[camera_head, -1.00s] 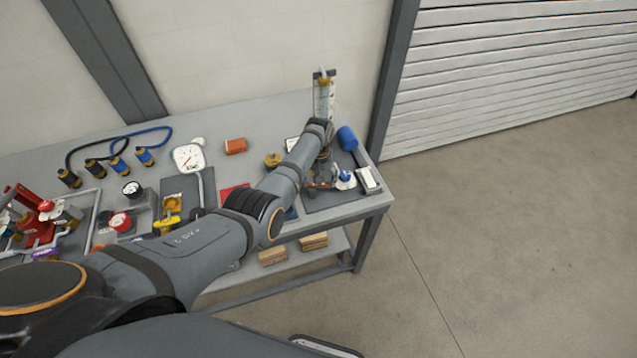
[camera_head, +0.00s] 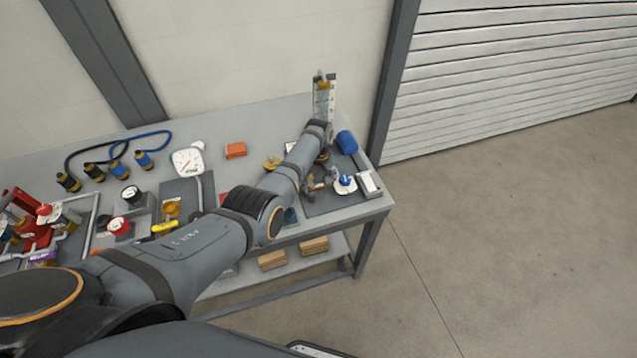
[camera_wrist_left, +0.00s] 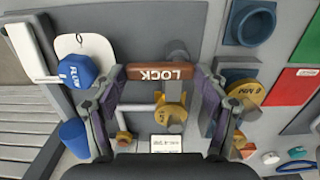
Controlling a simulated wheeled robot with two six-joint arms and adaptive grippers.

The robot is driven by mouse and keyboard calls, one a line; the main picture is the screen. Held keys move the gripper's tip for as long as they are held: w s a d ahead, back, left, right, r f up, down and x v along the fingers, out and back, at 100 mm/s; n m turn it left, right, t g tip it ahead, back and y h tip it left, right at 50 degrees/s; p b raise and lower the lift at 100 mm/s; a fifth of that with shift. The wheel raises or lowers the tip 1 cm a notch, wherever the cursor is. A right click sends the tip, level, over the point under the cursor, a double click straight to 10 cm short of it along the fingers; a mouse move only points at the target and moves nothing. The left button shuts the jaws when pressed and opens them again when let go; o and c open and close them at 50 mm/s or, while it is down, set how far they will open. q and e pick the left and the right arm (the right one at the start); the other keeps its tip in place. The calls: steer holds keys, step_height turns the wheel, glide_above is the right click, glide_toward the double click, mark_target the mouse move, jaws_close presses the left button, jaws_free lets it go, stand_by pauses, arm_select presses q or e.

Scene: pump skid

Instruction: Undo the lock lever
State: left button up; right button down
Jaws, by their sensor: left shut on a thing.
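The lock lever (camera_wrist_left: 163,73) is a brown-orange bar marked LOCK, seen across the middle of the left wrist view on a grey post. My left gripper (camera_wrist_left: 158,76) has one finger at each end of the bar and is shut on it. In the head view my left gripper (camera_head: 318,178) is over the dark panel at the right end of the bench, where the arm and fingers mostly hide the lever. My right gripper is in neither view.
A blue knob on a white plate (camera_head: 346,181) stands close to the gripper's right; it also shows in the left wrist view (camera_wrist_left: 77,70). A blue cylinder (camera_head: 346,141) and a tall gauge (camera_head: 324,97) are behind. Brass fittings (camera_wrist_left: 170,113) sit close between the fingers.

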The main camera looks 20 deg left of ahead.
mark_target(318, 186)
arm_select(q)
steer(key=o, duration=1.1)
steer(key=shift+o, duration=0.2)
step_height(318, 186, up, 12)
